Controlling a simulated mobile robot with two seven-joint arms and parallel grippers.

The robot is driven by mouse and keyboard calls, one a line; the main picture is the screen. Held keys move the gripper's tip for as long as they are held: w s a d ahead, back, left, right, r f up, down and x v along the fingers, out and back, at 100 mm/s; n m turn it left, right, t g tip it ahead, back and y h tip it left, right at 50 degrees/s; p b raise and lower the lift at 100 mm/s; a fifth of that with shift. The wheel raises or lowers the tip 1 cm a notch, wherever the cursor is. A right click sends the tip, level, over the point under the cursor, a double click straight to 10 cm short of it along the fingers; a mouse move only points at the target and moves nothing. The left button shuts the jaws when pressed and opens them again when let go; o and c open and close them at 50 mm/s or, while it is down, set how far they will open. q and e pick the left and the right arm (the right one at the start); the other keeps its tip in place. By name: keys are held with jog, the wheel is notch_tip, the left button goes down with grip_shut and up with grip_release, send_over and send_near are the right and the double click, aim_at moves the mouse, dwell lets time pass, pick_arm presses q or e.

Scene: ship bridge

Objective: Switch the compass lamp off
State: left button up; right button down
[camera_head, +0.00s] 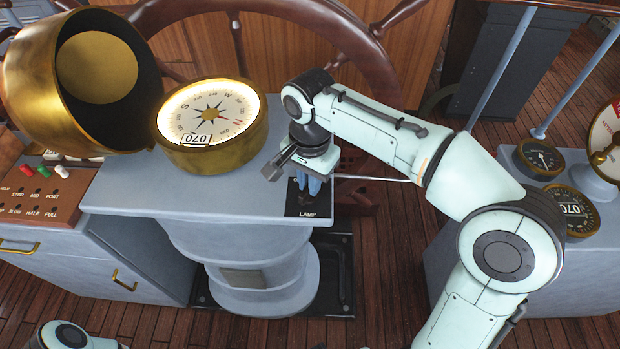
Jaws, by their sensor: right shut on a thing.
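The compass (208,118) sits in a brass bowl on top of the grey pedestal, and its dial glows brightly. The black plate marked LAMP (307,213) is on the pedestal's front right corner. My right gripper (309,187) points down over this plate and is shut on the lamp switch there. The switch itself is mostly hidden by the fingers and the wrist, so its position cannot be told. A bit of my left arm shows at the bottom left edge, but the left gripper is out of view.
The brass hood (80,85) stands tilted open left of the compass. The wooden wheel (237,40) is behind. A wooden panel (42,192) with coloured knobs is at left. A console with gauges (540,157) is at right. The pedestal top's front left (130,190) is clear.

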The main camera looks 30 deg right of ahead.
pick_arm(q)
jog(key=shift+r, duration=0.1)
pick_arm(e)
jog(key=n+p, duration=0.1)
jog(key=n, duration=0.4)
jog(key=shift+a+r+n+p, duration=0.1)
jog(key=shift+n+p, duration=0.2)
jog(key=shift+p, duration=0.1)
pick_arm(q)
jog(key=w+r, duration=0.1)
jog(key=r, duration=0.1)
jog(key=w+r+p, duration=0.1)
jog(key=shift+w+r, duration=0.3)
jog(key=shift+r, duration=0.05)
pick_arm(e)
jog(key=n, duration=0.5)
jog(key=shift+w+a+n, duration=0.1)
jog(key=shift+n, duration=0.6)
jog(key=c, duration=1.1)
grip_release()
jog(key=shift+c, duration=0.2)
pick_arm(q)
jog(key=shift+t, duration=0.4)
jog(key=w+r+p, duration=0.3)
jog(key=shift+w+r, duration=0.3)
pick_arm(e)
notch_tip(320, 180, up, 13)
jog(key=shift+r, duration=0.15)
